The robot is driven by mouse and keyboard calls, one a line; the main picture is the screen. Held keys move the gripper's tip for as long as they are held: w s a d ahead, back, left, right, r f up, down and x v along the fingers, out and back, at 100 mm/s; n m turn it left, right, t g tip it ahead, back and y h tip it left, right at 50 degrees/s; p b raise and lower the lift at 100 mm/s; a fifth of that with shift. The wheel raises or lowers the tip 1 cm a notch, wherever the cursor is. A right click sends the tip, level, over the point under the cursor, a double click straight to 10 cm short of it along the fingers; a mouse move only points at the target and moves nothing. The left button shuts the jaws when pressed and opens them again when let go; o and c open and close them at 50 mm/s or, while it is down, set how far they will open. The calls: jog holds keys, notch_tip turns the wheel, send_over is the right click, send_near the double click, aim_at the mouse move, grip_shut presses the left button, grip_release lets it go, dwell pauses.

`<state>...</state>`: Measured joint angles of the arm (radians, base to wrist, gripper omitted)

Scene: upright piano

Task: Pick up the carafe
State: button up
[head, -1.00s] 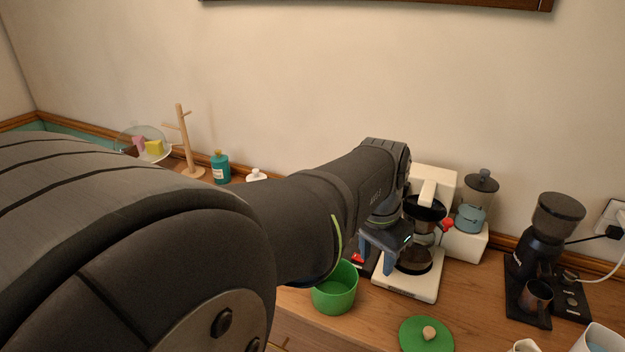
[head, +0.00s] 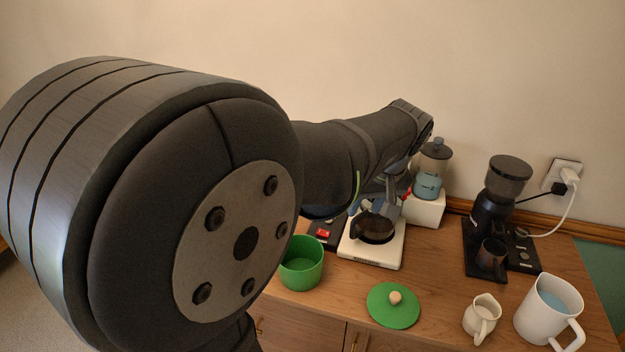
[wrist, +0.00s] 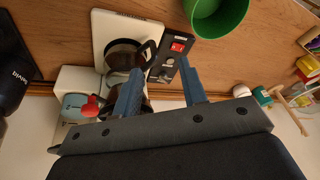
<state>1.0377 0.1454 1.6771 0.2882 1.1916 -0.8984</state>
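The carafe (head: 374,229) is dark glass and stands upright on the base of the white coffee maker (head: 372,257). Its upper part is hidden behind my gripper and arm in the head view. In the wrist view its black handle (wrist: 149,53) shows just beyond the left fingertip, and that finger covers part of the glass. My gripper (wrist: 161,68) is open, with two blue fingers spread apart and nothing held between them. In the head view the gripper (head: 377,205) is at the upper part of the carafe; I cannot tell whether it touches.
A black switch box with a red switch (head: 322,234) and an open green pot (head: 302,262) stand left of the coffee maker. A white-based blender (head: 426,205) is close behind right. A green lid (head: 393,305), grinder (head: 495,215), creamer (head: 482,318) and white pitcher (head: 548,308) are further right.

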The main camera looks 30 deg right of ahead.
aim_at(352, 232)
jog(key=w+f+n, duration=0.1)
jog(key=w+f, duration=0.1)
jog(key=f, duration=0.3)
jog(key=w+d+f+n, duration=0.1)
jog(key=w+f, duration=0.1)
jog(key=f, duration=0.3)
jog(key=w+d+f+n+t, duration=0.1)
jog(key=w+f, duration=0.1)
jog(key=f, duration=0.3)
jog(key=shift+w+d+f, duration=0.2)
jog(key=shift+w, duration=0.2)
grip_shut()
